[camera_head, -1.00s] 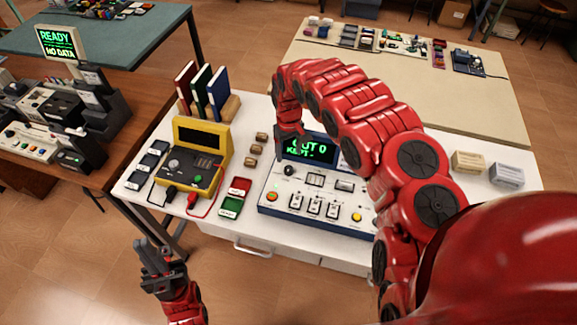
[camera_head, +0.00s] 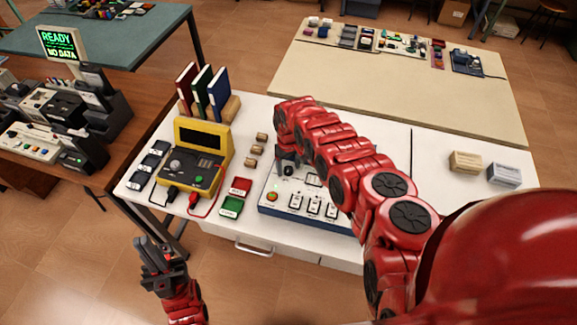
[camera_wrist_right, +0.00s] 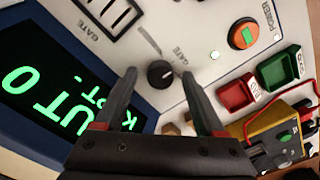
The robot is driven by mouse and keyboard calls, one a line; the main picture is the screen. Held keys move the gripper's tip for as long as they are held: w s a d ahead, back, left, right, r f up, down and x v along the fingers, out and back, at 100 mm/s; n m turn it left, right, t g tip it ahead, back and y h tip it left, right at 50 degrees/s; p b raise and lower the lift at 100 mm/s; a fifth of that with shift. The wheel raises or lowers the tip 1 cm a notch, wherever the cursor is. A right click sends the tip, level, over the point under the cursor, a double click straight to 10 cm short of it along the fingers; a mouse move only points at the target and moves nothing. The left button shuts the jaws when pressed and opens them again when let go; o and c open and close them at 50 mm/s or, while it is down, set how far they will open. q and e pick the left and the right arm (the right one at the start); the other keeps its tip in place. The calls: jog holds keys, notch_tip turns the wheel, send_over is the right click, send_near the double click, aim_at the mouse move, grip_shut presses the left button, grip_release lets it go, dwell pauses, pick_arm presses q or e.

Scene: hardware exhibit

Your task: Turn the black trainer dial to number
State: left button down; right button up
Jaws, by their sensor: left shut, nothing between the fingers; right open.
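The trainer (camera_head: 268,206) is a blue box with a white panel on the white table. Its black dial (camera_head: 289,170) sits at the panel's upper left. In the right wrist view the round black dial (camera_wrist_right: 160,74) has a pale pointer mark and stands between the fingertips of my right gripper (camera_wrist_right: 159,73). The right gripper is open, one finger on each side of the dial; contact cannot be told. In the head view my right arm hides the trainer's screen; the wrist view shows part of its green text (camera_wrist_right: 50,105). My left gripper (camera_head: 152,262) is shut and empty, in front of the table.
A yellow meter (camera_head: 200,150) with leads stands left of the trainer. Red (camera_head: 241,187) and green (camera_head: 231,207) trays lie between them. Books (camera_head: 207,92) stand behind the meter. Two small boxes (camera_head: 466,162) lie at the right, where the tabletop is mostly clear.

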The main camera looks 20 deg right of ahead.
grip_shut()
dwell(0.5)
jog(key=n+b, duration=0.2)
jog(key=n, duration=0.2)
jog(key=shift+f+b, duration=0.2)
jog(key=shift+b, duration=0.1)
jog(key=shift+r+n+b, duration=0.1)
jog(key=shift+n+b, duration=0.35)
jog(key=shift+n, duration=0.35)
jog(key=shift+n+b, duration=0.65)
jog(key=shift+n, duration=0.95)
jog(key=shift+r, duration=0.1)
